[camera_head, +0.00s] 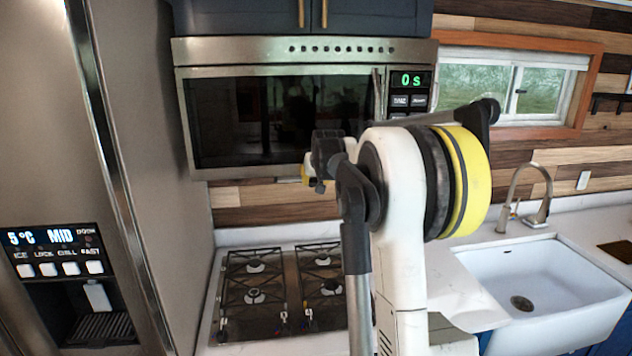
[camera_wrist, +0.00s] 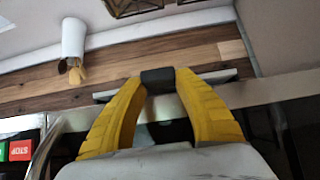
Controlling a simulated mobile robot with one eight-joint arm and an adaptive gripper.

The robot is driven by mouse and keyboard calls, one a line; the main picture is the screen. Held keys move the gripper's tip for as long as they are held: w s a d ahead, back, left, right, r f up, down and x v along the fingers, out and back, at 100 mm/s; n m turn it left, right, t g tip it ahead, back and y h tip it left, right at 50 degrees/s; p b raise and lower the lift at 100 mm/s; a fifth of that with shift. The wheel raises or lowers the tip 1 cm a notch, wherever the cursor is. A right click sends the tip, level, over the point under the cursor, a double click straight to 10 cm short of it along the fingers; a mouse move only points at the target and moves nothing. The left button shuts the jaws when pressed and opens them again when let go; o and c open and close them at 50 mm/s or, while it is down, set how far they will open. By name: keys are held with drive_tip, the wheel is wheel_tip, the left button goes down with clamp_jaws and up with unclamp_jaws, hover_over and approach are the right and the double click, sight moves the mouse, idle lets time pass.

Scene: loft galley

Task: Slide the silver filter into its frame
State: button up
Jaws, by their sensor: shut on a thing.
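The filter's frame cannot be made out clearly; dark gaps lie behind the fingers in the wrist view.
The microwave (camera_head: 275,115) hangs above the gas cooktop (camera_head: 255,290). The fridge (camera_head: 140,120) stands close on the left and the sink (camera_head: 535,285) is at right. A white utensil cup (camera_wrist: 74,38) stands by the wooden backsplash (camera_wrist: 130,68).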

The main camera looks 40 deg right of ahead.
drive_tip(key=shift+w+d, duration=0.35)
drive_tip(key=shift+w, duration=0.2)
drive_tip(key=o, duration=1.3)
